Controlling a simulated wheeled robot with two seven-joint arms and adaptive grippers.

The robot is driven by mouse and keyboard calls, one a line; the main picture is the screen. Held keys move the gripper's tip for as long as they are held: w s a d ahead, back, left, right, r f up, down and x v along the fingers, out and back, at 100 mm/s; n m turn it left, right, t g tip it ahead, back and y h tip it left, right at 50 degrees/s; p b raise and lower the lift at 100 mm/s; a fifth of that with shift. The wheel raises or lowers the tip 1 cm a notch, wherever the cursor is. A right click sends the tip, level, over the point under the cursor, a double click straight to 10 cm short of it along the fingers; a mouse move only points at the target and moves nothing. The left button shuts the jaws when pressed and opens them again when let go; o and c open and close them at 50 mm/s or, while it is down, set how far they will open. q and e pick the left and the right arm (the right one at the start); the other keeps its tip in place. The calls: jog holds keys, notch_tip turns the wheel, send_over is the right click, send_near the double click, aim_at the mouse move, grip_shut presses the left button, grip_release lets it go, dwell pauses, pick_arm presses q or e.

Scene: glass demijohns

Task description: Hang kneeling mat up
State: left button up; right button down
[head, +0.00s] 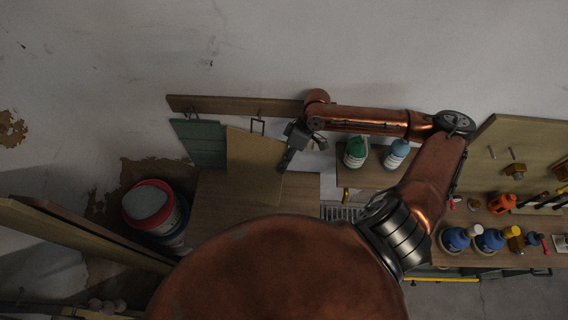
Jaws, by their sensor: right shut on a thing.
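A flat tan panel (253,165), which I take to be the kneeling mat, stands upright below a wooden rail (235,105) on the wall. Its lower part is in front of a wooden surface. My right gripper (285,162) is shut on the panel's right edge. A dark loop or hook (258,126) shows at the panel's top, just under the rail; whether the panel hangs from it I cannot tell. My left gripper is out of view.
A red-rimmed bucket (150,204) stands at left. A green-capped bottle (356,151) and a blue-capped bottle (396,154) stand on a shelf right of the gripper. A bench (500,257) at right holds several bottles and tools. Leaning boards (85,235) are at lower left.

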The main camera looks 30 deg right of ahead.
jog(key=shift+r+p, duration=0.1)
jog(key=shift+p, duration=0.2)
jog(key=shift+w+d, duration=0.1)
jog(key=shift+w, duration=0.05)
jog(key=shift+w+d+f+p, duration=0.2)
jog(key=shift+w+d+p, duration=0.15)
jog(key=shift+w+d, duration=0.4)
jog(key=shift+a, duration=0.1)
dwell(0.4)
jog(key=shift+p, duration=0.65)
jog(key=shift+w, duration=0.2)
